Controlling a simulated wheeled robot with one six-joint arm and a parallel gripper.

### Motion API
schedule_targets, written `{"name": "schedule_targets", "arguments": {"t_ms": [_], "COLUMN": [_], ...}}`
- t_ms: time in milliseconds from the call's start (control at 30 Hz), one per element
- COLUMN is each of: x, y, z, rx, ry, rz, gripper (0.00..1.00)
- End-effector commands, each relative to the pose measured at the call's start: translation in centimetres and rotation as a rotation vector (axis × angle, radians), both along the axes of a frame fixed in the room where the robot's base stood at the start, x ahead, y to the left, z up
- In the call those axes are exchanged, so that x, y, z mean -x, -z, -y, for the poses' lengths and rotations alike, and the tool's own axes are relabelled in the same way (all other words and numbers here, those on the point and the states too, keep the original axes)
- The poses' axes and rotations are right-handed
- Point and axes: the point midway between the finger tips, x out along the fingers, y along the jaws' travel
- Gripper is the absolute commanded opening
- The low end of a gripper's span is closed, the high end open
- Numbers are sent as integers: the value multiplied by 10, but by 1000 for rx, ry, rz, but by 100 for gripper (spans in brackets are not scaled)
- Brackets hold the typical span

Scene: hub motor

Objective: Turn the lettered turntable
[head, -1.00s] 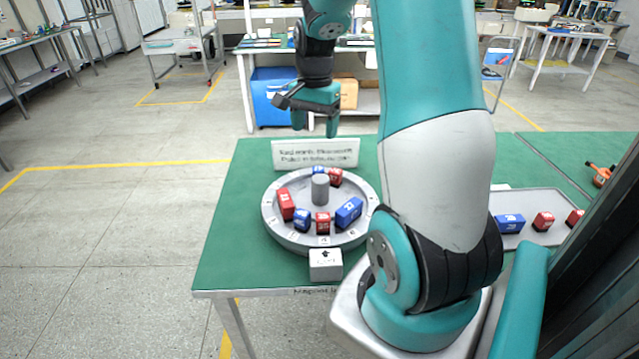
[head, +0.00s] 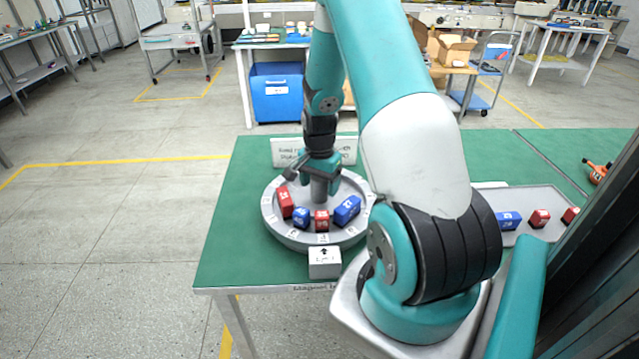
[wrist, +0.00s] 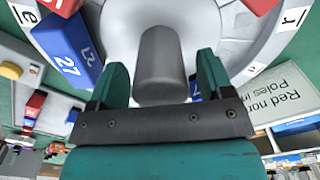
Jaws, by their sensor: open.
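The turntable (head: 290,235) is a round grey dish with letters on its rim, on the green table. A grey upright post (head: 319,190) stands at its centre; it also shows in the wrist view (wrist: 160,62). Red blocks (head: 285,202) and blue blocks (head: 347,210) stand around the post. My gripper (wrist: 158,85) is open, with one finger on each side of the post near its top. I cannot tell whether the fingers touch it. In the head view my wrist hides the far blocks. A white pointer block (head: 324,262) with an arrow sits in front of the turntable.
A grey tray (head: 545,205) with blue and red blocks lies to the right, partly behind my arm. A sign (head: 285,152) stands behind the turntable. An orange tool (head: 597,172) lies at the far right. The table's left side is clear.

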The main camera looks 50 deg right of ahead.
Motion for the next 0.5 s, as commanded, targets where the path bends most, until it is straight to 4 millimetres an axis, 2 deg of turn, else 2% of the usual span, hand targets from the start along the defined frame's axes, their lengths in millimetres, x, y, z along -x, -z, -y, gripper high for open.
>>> {"name": "schedule_targets", "arguments": {"t_ms": [133,367,433,500], "x": [0,0,0,0], "y": [7,7,7,7], "z": [0,0,0,0], "rx": [1,1,1,1], "ry": [0,0,0,0], "rz": [1,1,1,1], "gripper": [74,74,62,46]}}
